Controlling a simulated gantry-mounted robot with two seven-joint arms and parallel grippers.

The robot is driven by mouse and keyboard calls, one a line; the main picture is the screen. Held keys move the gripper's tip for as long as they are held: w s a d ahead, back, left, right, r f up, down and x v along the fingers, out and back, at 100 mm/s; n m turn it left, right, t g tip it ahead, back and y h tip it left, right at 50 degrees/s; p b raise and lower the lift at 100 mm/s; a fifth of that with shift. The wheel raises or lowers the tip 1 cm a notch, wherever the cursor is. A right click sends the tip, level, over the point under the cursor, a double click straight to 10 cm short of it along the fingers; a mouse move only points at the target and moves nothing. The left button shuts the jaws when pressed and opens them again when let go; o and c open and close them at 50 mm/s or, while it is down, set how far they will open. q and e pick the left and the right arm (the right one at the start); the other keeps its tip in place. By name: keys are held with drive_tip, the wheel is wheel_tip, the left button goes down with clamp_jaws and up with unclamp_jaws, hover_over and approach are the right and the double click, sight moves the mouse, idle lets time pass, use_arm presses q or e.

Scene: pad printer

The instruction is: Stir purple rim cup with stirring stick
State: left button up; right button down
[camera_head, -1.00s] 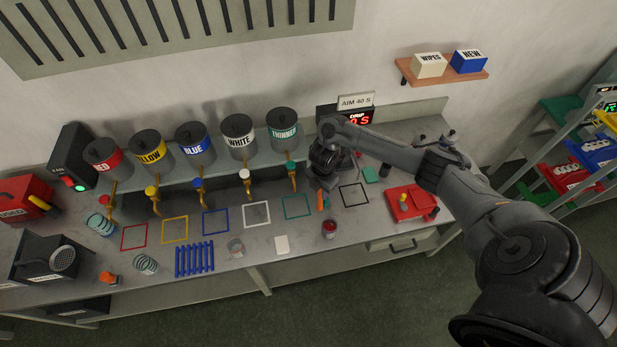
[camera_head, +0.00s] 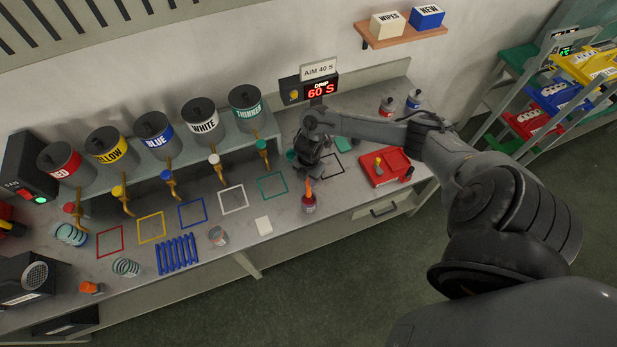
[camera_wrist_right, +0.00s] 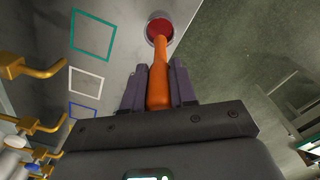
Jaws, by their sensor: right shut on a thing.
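The cup (camera_head: 309,206) stands near the front edge of the bench, with red liquid inside. In the right wrist view the cup (camera_wrist_right: 153,25) has a pale purplish rim. My right gripper (camera_head: 312,170) is shut on the orange stirring stick (camera_head: 309,187), behind and above the cup. In the right wrist view the stick (camera_wrist_right: 158,75) sits between the fingers of my right gripper (camera_wrist_right: 156,85), and its far end overlaps the cup's red opening. I cannot tell how deep the tip is. My left gripper is not in view.
Paint drums with brass taps stand on a shelf at the back, above coloured square outlines. A clear cup (camera_head: 218,236), a blue rack (camera_head: 178,254) and a white card (camera_head: 264,226) lie left of the cup. A red tray (camera_head: 385,167) is at right.

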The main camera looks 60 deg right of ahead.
sight(309, 192)
drive_tip(key=shift+f+b, duration=1.4)
drive_tip(key=shift+f, duration=0.5)
wheel_tip(309, 192, down, 6)
drive_tip(key=b, duration=0.4)
drive_tip(key=shift+r, duration=0.1)
drive_tip(key=shift+f+b, duration=0.5)
drive_tip(key=shift+b, duration=0.1)
